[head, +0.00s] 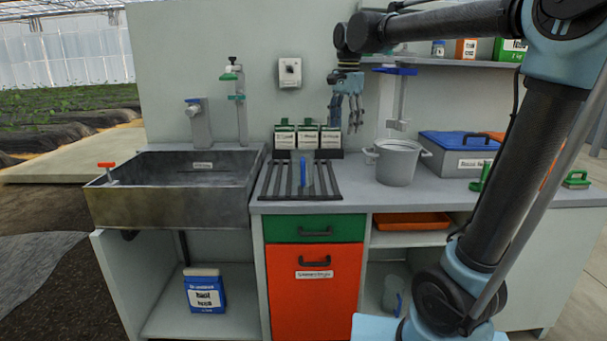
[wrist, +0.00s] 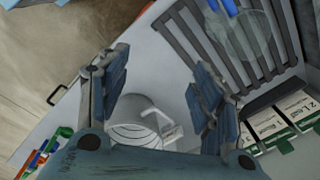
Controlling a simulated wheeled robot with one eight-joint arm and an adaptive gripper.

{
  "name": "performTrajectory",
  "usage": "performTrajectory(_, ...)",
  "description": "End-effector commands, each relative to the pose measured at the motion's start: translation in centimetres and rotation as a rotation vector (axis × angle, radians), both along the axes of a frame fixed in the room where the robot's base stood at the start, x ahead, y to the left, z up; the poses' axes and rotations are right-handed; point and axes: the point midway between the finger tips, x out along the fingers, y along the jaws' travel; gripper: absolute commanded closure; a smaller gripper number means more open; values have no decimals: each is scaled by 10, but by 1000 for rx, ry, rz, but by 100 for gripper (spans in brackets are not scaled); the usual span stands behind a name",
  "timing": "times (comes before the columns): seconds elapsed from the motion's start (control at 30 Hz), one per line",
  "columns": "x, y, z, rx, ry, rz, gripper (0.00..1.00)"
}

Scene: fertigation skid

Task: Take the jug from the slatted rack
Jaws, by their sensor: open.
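The jug (head: 301,178) is clear with a blue handle and stands on the slatted rack (head: 270,183). In the wrist view the see-through jug (wrist: 243,38) sits on the rack's dark bars (wrist: 180,42) at the upper right, with its blue handle at the top edge. My gripper (head: 351,122) is open and empty, pointing down above the counter. It is up and to the right of the jug in the head view, apart from it. In the wrist view the jug lies outside the space between the fingers (wrist: 160,65).
A grey pot (head: 397,164) stands right of the rack, showing between my fingers in the wrist view (wrist: 135,115). Several labelled packets (head: 308,137) stand behind the rack. A sink (head: 180,205) is at left, a blue-lidded box (head: 458,158) at right. A shelf (head: 460,64) is above.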

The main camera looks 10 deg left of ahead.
Motion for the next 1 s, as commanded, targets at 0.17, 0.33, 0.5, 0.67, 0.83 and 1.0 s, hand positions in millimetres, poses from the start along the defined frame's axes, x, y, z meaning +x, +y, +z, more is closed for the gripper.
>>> performTrajectory(0.17,12,67,23,-6,22,-97,40)
performTrajectory(0.33,15,103,34,-12,32,-162,40)
performTrajectory(0.5,15,115,32,-15,36,-185,40)
performTrajectory(0.67,16,115,10,-15,36,-187,40)
performTrajectory(0.83,16,115,-20,-15,36,-187,40)
performTrajectory(1.0,16,116,-50,-14,35,-187,40)
